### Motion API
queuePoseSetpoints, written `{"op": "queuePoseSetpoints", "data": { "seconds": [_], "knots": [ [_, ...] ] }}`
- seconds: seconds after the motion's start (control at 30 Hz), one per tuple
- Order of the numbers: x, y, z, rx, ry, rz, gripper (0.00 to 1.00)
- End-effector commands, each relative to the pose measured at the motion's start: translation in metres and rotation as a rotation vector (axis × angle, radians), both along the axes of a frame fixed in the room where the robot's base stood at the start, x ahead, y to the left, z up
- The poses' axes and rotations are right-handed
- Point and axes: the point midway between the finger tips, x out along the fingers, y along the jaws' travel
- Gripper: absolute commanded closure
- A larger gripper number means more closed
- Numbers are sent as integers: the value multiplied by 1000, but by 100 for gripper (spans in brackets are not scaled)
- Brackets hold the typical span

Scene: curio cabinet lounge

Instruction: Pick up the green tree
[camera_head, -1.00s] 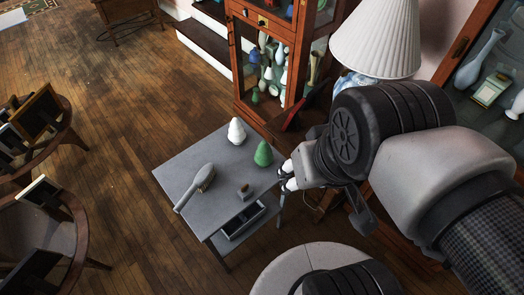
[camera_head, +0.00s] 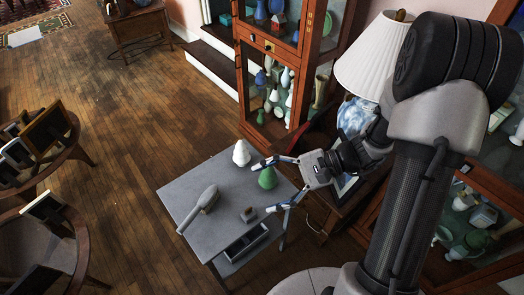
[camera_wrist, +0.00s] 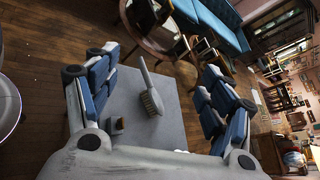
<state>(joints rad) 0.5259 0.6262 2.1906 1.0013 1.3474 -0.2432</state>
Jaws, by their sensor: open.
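The green tree (camera_head: 267,178), a small cone-shaped figure, stands upright near the far right edge of the grey table (camera_head: 180,190) in the head view. My gripper (camera_head: 263,188) is open and empty, reaching in from the right. In that view its two fingers lie on either side of the tree; its exact height above the table is hard to tell. In the wrist view my gripper (camera_wrist: 158,62) is spread wide over the table, and the tree cannot be seen there.
A white tree (camera_head: 241,153) stands just left of and behind the green one. A brush (camera_head: 202,204) and a small block-like object (camera_head: 248,214) lie nearer on the table. The table has an open drawer (camera_head: 246,243). A glass cabinet (camera_head: 270,95) and a lamp (camera_head: 372,60) stand behind.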

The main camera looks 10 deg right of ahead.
Motion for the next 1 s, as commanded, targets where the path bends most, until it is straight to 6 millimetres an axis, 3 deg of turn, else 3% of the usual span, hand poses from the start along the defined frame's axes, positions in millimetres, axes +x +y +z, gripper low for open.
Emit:
{"op": "queuePoseSetpoints", "data": {
  "seconds": [0.2,0.33,0.6,0.7,0.87,1.0],
  "knots": [
    [37,-33,-58,254,114,-315,25],
    [51,-58,-99,384,162,-514,25],
    [49,-105,-193,577,234,-919,25],
    [43,-114,-218,613,248,-1021,25],
    [38,-120,-237,635,257,-1099,25],
    [48,-114,-240,635,259,-1105,25]
  ]
}}
